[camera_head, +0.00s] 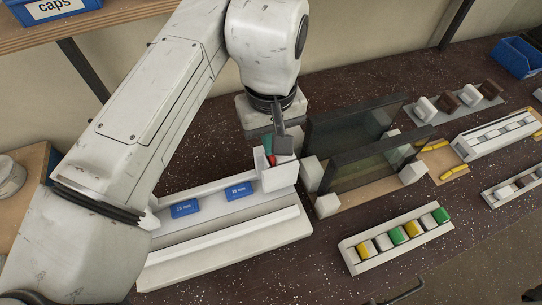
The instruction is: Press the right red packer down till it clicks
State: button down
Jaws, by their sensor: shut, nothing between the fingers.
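A small red packer (272,160) shows at the right end of a long white profile (228,222), in the opening of a white block-like clamp (279,178). Only a small part of the red piece shows, so its seating height cannot be told. A teal piece (266,144) stands just behind it. My gripper (284,147) is shut and empty, pointing down right above the clamp, close beside the red piece. Whether it touches the red piece cannot be told. No second red packer is visible; my arm hides part of the profile's left end.
Two blue labelled blocks (185,208) lie on the profile. Dark-framed glass panes (355,140) stand close on the right with white blocks. A rack of yellow, green and white pieces (396,240) is at front right. Other racks and a blue bin (517,57) are farther right.

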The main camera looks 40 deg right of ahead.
jog(key=shift+f, duration=0.4)
dwell(0.5)
notch_tip(320, 180, up, 7)
jog(key=p, duration=0.6)
jog(key=shift+r+p, duration=0.1)
jog(key=shift+p, duration=0.25)
dwell(0.5)
